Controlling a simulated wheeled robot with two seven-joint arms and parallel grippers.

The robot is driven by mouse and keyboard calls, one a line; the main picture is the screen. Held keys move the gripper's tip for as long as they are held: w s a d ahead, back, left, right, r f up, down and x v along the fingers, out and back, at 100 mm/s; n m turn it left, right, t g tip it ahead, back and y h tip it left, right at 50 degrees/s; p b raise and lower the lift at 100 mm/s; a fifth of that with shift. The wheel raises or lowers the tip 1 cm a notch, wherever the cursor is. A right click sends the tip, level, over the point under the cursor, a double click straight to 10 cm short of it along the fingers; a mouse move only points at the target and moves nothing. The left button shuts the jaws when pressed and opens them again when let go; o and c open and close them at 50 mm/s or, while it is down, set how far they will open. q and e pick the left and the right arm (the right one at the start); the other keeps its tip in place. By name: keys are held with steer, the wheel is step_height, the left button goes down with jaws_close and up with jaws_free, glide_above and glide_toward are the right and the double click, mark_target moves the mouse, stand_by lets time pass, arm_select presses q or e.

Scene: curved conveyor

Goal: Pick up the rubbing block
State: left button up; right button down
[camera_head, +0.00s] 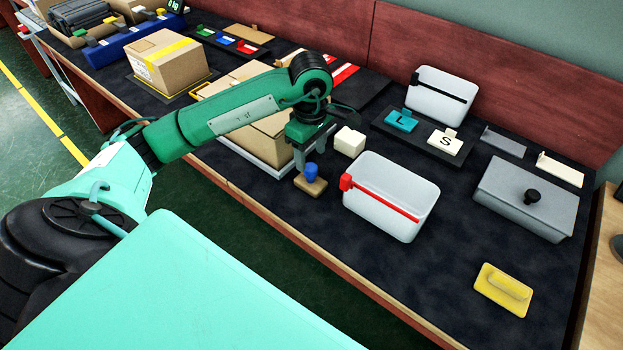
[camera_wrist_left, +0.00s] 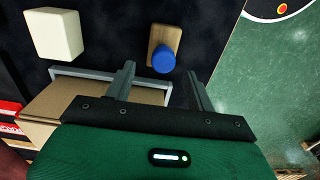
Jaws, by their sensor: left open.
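A small wooden block with a blue knob (camera_head: 311,177) stands on the dark bench top near its front edge. My left gripper (camera_head: 310,158) is open, pointing down just above and behind it in the head view. In the left wrist view the blue knob (camera_wrist_left: 163,60) appears just beyond and between the two open fingertips (camera_wrist_left: 160,76), with nothing held. A yellow block with a raised grip (camera_head: 503,288) lies at the bench's front right. The frames do not label either one as the rubbing block. My right gripper is not in view.
A cream block (camera_head: 349,142) and a white bin with a red strip (camera_head: 391,196) stand to the right of my left gripper. A cardboard box (camera_head: 270,128) on a pale-edged tray is close on the left. A grey lidded box (camera_head: 525,200) stands farther right.

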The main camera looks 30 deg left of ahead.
mark_target(311, 166)
arm_select(q)
steer(key=shift+s+f, duration=0.1)
steer(key=shift+f, duration=0.8)
step_height(311, 166, down, 4)
steer(key=shift+s+d, duration=0.1)
steer(key=shift+s, duration=0.05)
steer(key=shift+f, duration=0.35)
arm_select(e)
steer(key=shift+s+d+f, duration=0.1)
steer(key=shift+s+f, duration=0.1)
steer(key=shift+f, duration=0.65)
arm_select(q)
steer(key=shift+c, duration=0.2)
steer(key=c, duration=1.1)
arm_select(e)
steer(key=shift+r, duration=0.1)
